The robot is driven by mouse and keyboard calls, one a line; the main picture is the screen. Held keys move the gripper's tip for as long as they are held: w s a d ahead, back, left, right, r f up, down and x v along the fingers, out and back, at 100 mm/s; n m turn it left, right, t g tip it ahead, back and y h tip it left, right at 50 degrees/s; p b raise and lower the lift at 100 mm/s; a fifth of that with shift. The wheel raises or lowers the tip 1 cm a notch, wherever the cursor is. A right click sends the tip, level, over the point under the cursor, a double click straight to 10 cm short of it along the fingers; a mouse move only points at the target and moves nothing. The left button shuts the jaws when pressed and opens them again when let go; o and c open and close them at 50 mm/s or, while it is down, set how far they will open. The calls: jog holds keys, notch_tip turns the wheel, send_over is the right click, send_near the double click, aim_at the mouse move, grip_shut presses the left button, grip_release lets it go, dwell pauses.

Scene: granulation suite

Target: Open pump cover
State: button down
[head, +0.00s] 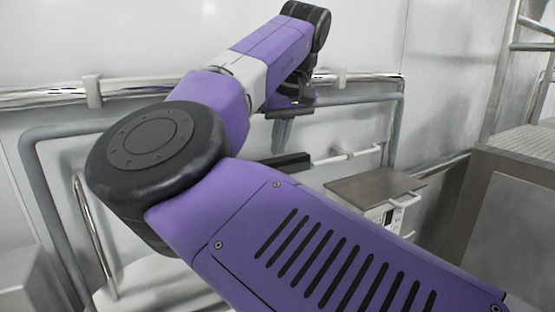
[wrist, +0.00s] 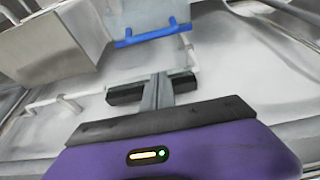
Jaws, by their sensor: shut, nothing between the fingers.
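A flat grey-brown metal lid (head: 365,187) with a pale handle (head: 405,199) at its front right lies closed on a low box in the head view. It may be the pump cover; I cannot tell for certain. My gripper (head: 281,140) is shut and empty, pointing down, to the left of and above that lid. In the wrist view my gripper's fingers (wrist: 157,92) are together, with dark blocks (wrist: 185,85) beyond them on both sides. A blue handle (wrist: 152,33) on a grey panel shows farther off there. My arm hides much of the head view.
A steel cabinet (head: 500,205) with a tread-plate top stands at the right. Pipes (head: 50,97) run along the pale wall behind my arm. A white rail (head: 345,156) with a black bar (head: 287,160) is below my gripper. A metal box (wrist: 45,45) shows in the wrist view.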

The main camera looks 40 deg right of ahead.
jog(key=f+p, duration=0.1)
jog(key=f, duration=0.1)
jog(key=f+p, duration=0.1)
jog(key=f, duration=0.2)
jog(key=f+p, duration=0.1)
jog(key=f, duration=0.2)
jog(key=shift+s+a+f, duration=0.15)
jog(key=shift+s+f, duration=0.05)
jog(key=shift+s, duration=0.2)
jog(key=shift+f, duration=0.1)
jog(key=shift+s, duration=0.1)
